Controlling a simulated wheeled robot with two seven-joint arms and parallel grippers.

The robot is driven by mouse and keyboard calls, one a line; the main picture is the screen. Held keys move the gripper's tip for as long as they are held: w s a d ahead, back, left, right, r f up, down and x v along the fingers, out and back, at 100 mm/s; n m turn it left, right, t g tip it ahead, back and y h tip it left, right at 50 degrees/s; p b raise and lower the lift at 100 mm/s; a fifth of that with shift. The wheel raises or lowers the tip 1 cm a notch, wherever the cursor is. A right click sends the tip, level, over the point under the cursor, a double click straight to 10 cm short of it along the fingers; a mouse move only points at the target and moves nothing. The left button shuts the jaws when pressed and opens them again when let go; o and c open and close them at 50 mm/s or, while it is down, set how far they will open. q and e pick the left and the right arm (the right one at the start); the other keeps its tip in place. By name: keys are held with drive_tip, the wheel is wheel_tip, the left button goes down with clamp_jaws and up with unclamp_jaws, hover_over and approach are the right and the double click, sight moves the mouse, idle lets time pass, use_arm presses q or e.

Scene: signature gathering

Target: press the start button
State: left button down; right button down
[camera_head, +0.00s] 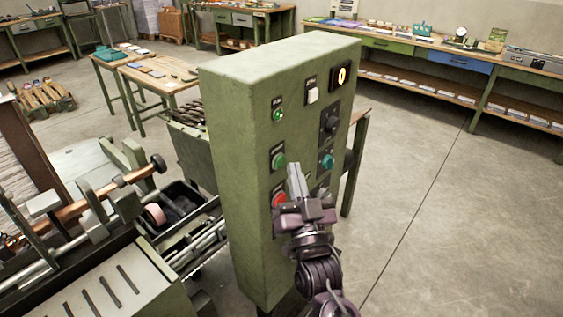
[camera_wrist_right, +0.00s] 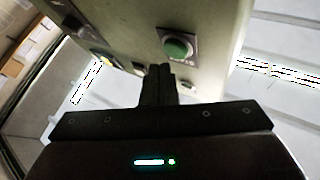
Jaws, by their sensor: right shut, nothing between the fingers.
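A green control cabinet (camera_head: 235,140) stands upright in the head view, with its panel facing right. A round green button (camera_head: 278,160) on a dark plate sits near the panel's left edge, its label too small to read; I take it as the start button. A green button (camera_wrist_right: 178,48) also shows in the wrist view, just beyond the fingertips. My right gripper (camera_head: 296,168) is shut and empty, its fingers pointing up in front of the panel, right of the green button. In the wrist view the shut fingers (camera_wrist_right: 158,75) are close to it; contact cannot be told. My left gripper is not in view.
A machine (camera_head: 100,285) stands left; floor is clear right.

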idle(0.6)
drive_tip(key=shift+w+a, duration=0.25)
drive_tip(key=shift+a, duration=0.1)
drive_tip(key=shift+w+a+r, duration=0.2)
drive_tip(key=shift+w+a, duration=0.15)
drive_tip(key=shift+a, duration=0.05)
idle(1.1)
drive_tip(key=shift+r, duration=0.1)
drive_tip(key=shift+s+d+r+p, duration=0.15)
drive_tip(key=shift+s+d+p, duration=0.4)
drive_tip(key=shift+d+p, duration=0.1)
drive_tip(key=s+d, duration=0.1)
drive_tip(key=d, duration=0.1)
drive_tip(key=s+d+p, duration=0.1)
drive_tip(key=s+d, duration=0.1)
idle(0.4)
